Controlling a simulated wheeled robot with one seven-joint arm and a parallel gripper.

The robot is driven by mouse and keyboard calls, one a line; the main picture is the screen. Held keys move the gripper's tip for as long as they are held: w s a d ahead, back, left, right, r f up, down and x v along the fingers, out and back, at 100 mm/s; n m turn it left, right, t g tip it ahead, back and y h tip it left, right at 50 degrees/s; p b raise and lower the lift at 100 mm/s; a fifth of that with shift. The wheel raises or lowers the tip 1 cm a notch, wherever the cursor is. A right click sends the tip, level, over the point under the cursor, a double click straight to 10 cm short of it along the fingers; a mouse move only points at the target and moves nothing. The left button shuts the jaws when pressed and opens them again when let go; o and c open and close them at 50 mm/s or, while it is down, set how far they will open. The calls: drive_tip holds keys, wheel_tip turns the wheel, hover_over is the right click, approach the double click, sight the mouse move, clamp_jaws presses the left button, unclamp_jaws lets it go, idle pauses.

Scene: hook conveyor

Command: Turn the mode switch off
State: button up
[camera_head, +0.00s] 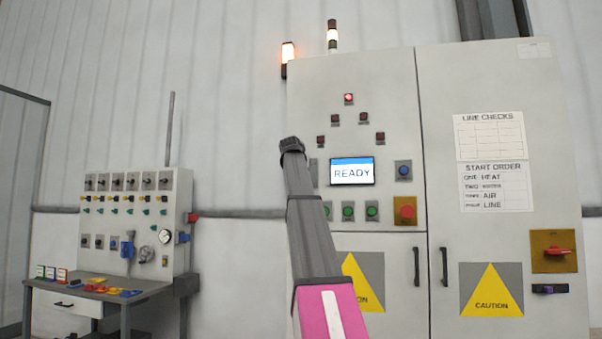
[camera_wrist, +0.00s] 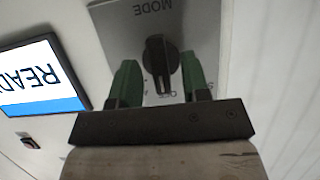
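The mode switch (camera_wrist: 161,58) is a black rotary knob on a grey plate (camera_wrist: 205,25) marked MODE, upside down in the wrist view. Its handle and pale mark point toward the picture's bottom, at small lettering partly hidden and too small to read surely. My gripper (camera_wrist: 160,68) has its two green fingers apart, one on each side of the knob. I cannot tell whether either finger touches it. In the head view, my gripper (camera_head: 291,145) is at the cabinet's left edge and my arm hides most of the switch.
The grey cabinet (camera_head: 395,85) carries a READY screen (camera_head: 352,172), a red button (camera_head: 405,211), a blue button (camera_head: 404,170) and green buttons (camera_head: 348,211). A red-handled switch (camera_head: 554,251) is at right. A workbench (camera_head: 140,285) with a switch panel (camera_head: 110,225) stands left.

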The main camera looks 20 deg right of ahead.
drive_tip(key=shift+s, duration=0.1)
drive_tip(key=v, duration=1)
drive_tip(key=shift+s+a+r, duration=0.15)
drive_tip(key=shift+s+a, duration=0.05)
